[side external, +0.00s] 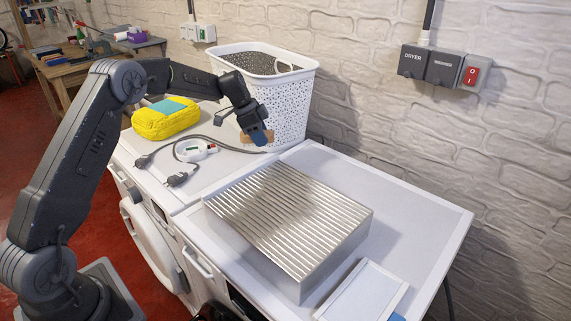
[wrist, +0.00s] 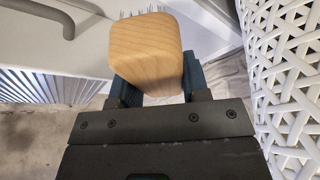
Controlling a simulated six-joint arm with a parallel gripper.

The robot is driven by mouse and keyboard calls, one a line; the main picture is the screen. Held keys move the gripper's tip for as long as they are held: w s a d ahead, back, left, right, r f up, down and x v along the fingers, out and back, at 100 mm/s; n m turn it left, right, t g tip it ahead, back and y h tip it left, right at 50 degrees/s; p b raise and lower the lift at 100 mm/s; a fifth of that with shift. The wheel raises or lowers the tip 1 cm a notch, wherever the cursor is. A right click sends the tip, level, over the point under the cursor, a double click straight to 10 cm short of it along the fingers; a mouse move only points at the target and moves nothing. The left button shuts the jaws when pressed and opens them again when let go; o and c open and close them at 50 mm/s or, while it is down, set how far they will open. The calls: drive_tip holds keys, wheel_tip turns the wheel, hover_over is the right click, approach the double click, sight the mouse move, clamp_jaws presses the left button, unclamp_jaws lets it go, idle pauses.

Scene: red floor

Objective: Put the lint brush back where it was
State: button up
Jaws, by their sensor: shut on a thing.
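The lint brush (wrist: 147,50) is a pale wooden block with thin bristles showing past its top edge in the wrist view. My gripper (side external: 261,137) is shut on it, with one dark finger at each side of the wood. In the side external view the brush (side external: 247,136) is a small tan piece at the fingertips, in front of the white basket and above the far machine top. Whether it touches the surface is not clear. The fingers and wrist hide part of it.
The white perforated basket (side external: 289,103) stands close behind my gripper. A ribbed metal box (side external: 290,215) sits on the near machine.

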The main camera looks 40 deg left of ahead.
drive_tip(key=w+d+f, duration=0.1)
drive_tip(key=d, duration=0.1)
drive_tip(key=w+d+f, duration=0.3)
drive_tip(key=d, duration=0.1)
drive_tip(key=shift+w+f, duration=0.3)
drive_tip(key=shift+f, duration=2)
drive_tip(key=shift+f, duration=0.1)
drive_tip(key=o, duration=0.8)
drive_tip(key=shift+o, duration=0.2)
